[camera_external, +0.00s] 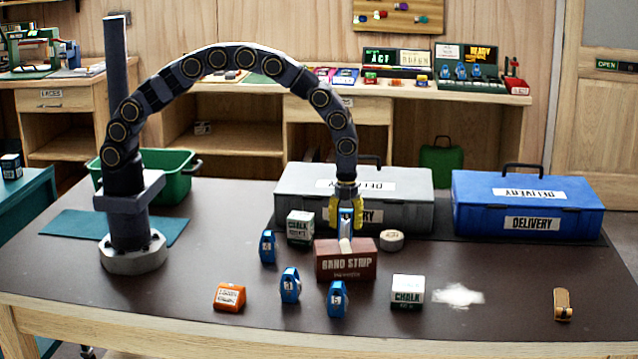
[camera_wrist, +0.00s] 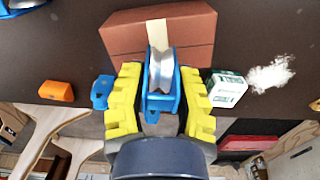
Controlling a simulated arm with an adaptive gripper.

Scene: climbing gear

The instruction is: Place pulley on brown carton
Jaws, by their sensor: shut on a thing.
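The brown carton (camera_external: 346,265), marked BAND STRIP, stands on the dark table; its top with a pale tape strip also shows in the wrist view (camera_wrist: 190,35). My gripper (camera_external: 345,208) points down at the carton's top, its yellow fingers shut on a blue pulley with a silver wheel (camera_wrist: 160,75). The held pulley (camera_external: 345,220) is upright, at or just above the carton's rear top edge; I cannot tell whether they touch. Other blue pulleys stand on the table: one behind left (camera_external: 267,246), two in front (camera_external: 290,285) (camera_external: 338,299).
A chalk box (camera_external: 300,227) and a round tape roll (camera_external: 391,240) stand close behind the carton. Another chalk box (camera_external: 407,291) is front right, an orange box (camera_external: 229,297) front left. Grey (camera_external: 410,190) and blue (camera_external: 480,205) delivery cases stand behind.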

